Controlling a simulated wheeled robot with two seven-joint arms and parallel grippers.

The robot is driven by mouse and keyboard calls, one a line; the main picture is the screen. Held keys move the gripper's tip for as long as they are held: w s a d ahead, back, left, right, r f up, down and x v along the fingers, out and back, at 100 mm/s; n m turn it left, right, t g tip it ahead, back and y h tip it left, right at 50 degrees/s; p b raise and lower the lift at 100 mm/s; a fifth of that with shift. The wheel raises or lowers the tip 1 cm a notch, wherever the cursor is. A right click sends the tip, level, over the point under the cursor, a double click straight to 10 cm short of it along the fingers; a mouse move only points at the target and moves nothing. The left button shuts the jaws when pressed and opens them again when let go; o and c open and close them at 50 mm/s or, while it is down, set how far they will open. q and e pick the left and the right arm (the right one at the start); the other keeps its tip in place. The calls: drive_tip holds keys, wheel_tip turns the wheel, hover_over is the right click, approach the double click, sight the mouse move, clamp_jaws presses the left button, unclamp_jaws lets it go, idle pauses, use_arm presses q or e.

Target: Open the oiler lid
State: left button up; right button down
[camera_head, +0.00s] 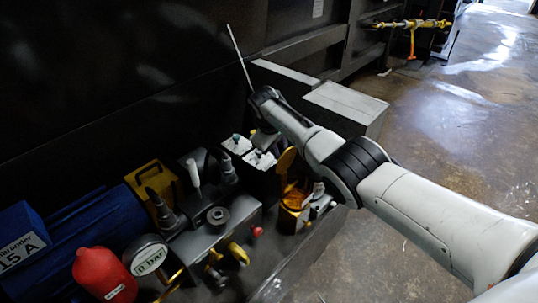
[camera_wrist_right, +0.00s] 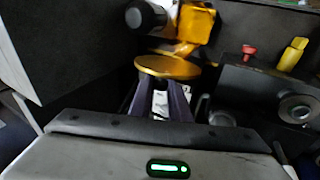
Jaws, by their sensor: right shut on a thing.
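The oiler (camera_head: 294,196) is a small yellow-orange unit at the right end of the machinery in the head view. Its round yellow lid (camera_head: 286,160) stands tilted up above the body. In the right wrist view the lid (camera_wrist_right: 168,66) is a gold disc at the fingertips, joined by a yellow piece to the yellow body (camera_wrist_right: 195,22) behind it. My right gripper (camera_wrist_right: 160,98) is shut on the lid. In the head view my right arm reaches over the oiler and its fingertips are hard to make out. My left gripper is not in view.
Left of the oiler are white-topped boxes (camera_head: 238,144), a pressure gauge (camera_head: 149,257), a red bottle (camera_head: 103,273) and a blue motor (camera_head: 85,240). A grey box (camera_head: 345,101) stands behind my arm. The floor (camera_head: 455,120) at the right is clear.

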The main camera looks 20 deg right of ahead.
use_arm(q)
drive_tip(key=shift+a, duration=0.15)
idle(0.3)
use_arm(e)
drive_tip(key=c, duration=1.7)
unclamp_jaws()
drive_tip(key=shift+f, duration=0.1)
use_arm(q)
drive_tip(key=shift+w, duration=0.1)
